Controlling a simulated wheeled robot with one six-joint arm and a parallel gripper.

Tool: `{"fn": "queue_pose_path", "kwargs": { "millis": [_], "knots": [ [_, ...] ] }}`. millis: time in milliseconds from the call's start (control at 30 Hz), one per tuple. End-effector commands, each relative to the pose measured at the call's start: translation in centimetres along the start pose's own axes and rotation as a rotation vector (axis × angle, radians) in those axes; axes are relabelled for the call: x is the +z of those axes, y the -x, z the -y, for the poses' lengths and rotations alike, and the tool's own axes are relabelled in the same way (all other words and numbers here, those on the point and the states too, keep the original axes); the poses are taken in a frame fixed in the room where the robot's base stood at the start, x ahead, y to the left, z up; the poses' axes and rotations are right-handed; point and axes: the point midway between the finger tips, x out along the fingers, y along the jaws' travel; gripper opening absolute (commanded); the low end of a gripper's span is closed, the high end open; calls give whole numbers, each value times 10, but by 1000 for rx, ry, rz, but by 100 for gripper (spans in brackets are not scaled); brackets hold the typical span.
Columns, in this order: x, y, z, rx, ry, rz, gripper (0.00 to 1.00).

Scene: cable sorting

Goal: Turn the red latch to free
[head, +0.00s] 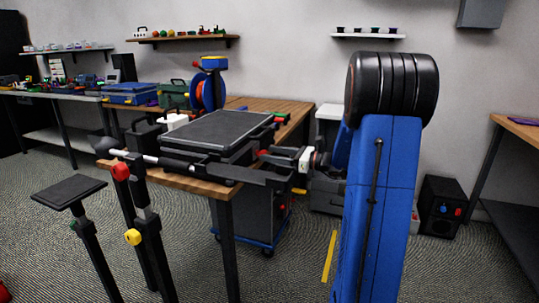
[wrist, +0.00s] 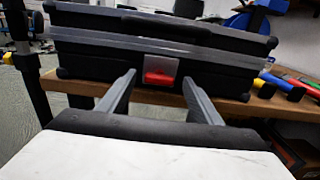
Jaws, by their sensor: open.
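The red latch (wrist: 159,78) sits on a pale plate in the middle of the front of a black case (wrist: 90,68). Its red bar looks horizontal. The case lies on a wooden bench (wrist: 75,85), and it also shows in the head view (head: 222,128). My gripper (wrist: 158,77) is open, with one grey finger left and one right of the latch in the picture. The fingers appear apart from the latch, and nothing is between them that they hold. In the head view my gripper (head: 284,152) is beside the case's right side; the latch cannot be made out surely there.
Tools with red, blue and yellow handles (wrist: 285,83) lie right of the case in the wrist view. A stand with red and yellow knobs (head: 133,237) is at the bench's near left. A dark cabinet (head: 255,215) is under the bench.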

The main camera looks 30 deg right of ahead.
Motion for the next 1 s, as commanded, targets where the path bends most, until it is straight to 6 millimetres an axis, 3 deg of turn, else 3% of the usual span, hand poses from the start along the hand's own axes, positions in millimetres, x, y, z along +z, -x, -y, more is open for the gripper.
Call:
{"fn": "queue_pose_path", "kwargs": {
  "millis": [133,467,667,1000],
  "knots": [
    [0,-10,0,1,0,1,59],
    [0,-13,0,0,0,1,59],
    [0,-13,0,0,0,1,18],
    [0,-13,0,0,35,0,18]
  ]
}}
